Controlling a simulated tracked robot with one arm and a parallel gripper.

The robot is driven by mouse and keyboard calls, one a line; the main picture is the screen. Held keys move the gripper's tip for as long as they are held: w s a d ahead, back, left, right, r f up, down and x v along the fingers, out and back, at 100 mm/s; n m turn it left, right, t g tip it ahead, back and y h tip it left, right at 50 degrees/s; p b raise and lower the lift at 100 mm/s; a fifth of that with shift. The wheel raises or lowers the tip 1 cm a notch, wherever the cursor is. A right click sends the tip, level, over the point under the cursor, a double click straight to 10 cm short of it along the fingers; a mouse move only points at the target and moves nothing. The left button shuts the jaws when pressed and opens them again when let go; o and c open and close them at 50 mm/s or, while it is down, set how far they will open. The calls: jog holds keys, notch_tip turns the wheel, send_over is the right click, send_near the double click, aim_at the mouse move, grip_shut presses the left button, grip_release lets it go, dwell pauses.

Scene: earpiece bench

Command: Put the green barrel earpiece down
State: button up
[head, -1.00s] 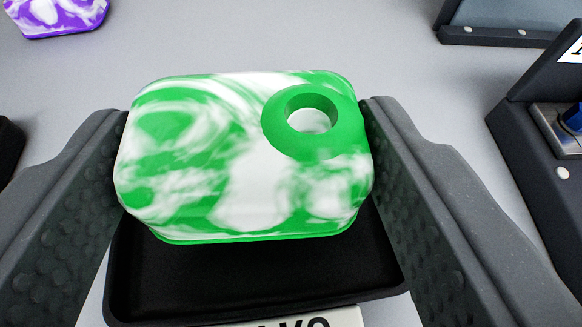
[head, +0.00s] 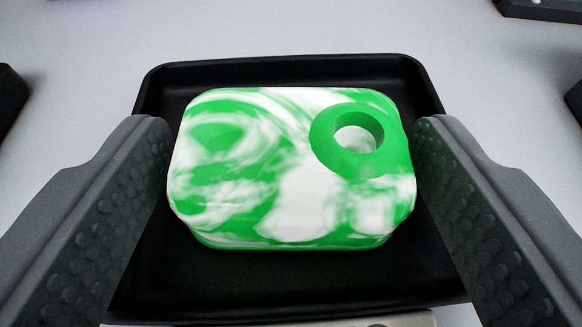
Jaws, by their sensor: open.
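The green barrel earpiece (head: 245,205) is a rounded block swirled green and white, with a green ring (head: 327,150) around a hole at its upper right. It lies flat within the black tray (head: 270,290), with tray floor showing around it. My gripper (head: 292,150) is open, one finger on each side of the earpiece. A narrow gap shows beside the right finger and at the left finger. The fingers' lower parts cover the tray's side edges.
A pale label strip (head: 400,320) shows at the tray's near edge, mostly cut off. Dark objects stand at the left edge (head: 10,98), the top right corner (head: 540,9) and the right edge (head: 575,100). The grey bench (head: 280,28) is clear beyond the tray.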

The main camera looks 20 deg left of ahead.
jog(key=p+v, duration=0.2)
jog(key=v, duration=1)
jog(key=shift+p, duration=0.3)
jog(key=d+r+m+t+h, duration=0.1)
jog(key=d+r, duration=0.4)
jog(key=r, duration=0.5)
jog(key=d+r+m, duration=0.1)
jog(key=d+r, duration=0.3)
jog(key=r, duration=0.6)
jog(key=s+d+r+h, duration=0.1)
jog(key=s+d+r, duration=0.1)
jog(key=r, duration=0.3)
jog(key=s+d+r+h, duration=0.1)
jog(key=s+d+r, duration=0.2)
jog(key=s+r, duration=0.2)
jog(key=s+d+r+m+t, duration=0.1)
jog(key=s+d+r, duration=0.2)
jog(key=r, duration=0.3)
jog(key=shift+s+h, duration=0.4)
jog(key=shift+s, duration=0.1)
jog(key=shift+r, duration=0.1)
notch_tip(320, 180, up, 7)
jog(key=p, duration=0.7)
